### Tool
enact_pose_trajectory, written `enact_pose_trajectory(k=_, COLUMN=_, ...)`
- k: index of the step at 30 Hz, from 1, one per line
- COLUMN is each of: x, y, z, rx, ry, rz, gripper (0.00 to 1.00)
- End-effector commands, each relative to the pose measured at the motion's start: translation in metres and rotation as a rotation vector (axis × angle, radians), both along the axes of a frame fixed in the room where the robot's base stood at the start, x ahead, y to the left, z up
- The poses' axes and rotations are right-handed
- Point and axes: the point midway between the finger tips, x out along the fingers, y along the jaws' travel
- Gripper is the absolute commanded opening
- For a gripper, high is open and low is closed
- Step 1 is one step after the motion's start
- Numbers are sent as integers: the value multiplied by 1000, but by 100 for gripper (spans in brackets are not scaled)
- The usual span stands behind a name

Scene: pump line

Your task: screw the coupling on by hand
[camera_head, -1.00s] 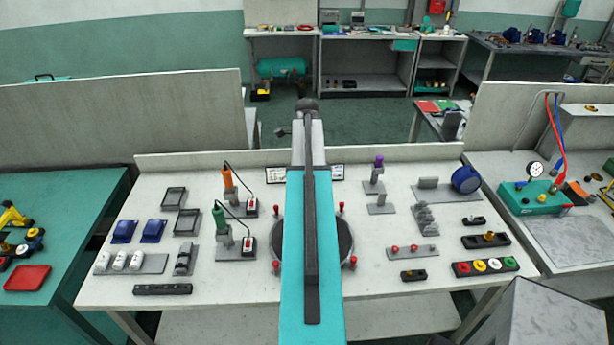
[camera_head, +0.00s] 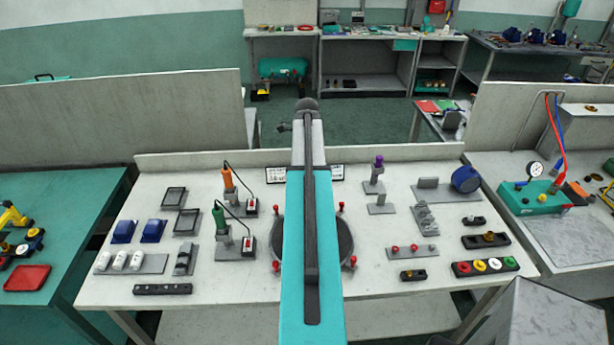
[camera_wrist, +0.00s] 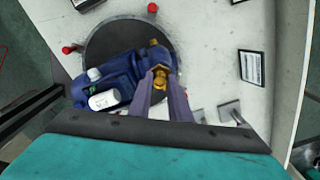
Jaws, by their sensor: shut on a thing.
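In the wrist view a blue pump (camera_wrist: 122,72) with a white part on its side lies on a dark round plate (camera_wrist: 103,42). My gripper (camera_wrist: 160,80) is shut on a small brass coupling (camera_wrist: 160,74). The coupling is at the pump's right end, close against the blue body; whether it is seated or threaded cannot be told. Another brass piece (camera_wrist: 153,42) shows at the pump's upper edge. In the head view my arm covers the pump, the coupling and my gripper. Only the sides of the round plate (camera_head: 344,243) show there.
Red-topped posts (camera_head: 351,262) surround the plate. Tool stands with an orange screwdriver (camera_head: 227,178) and a green one (camera_head: 219,218) stand left. On the right are a blue reel (camera_head: 466,179) and a holder of coloured caps (camera_head: 486,266). The front strip of the bench is mostly clear.

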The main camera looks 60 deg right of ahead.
Motion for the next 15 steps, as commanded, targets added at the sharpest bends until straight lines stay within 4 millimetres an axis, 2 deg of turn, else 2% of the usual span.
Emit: enact_pose_trajectory(k=15, x=0, y=0, z=0, rx=0, ry=0, rz=-56, gripper=0)
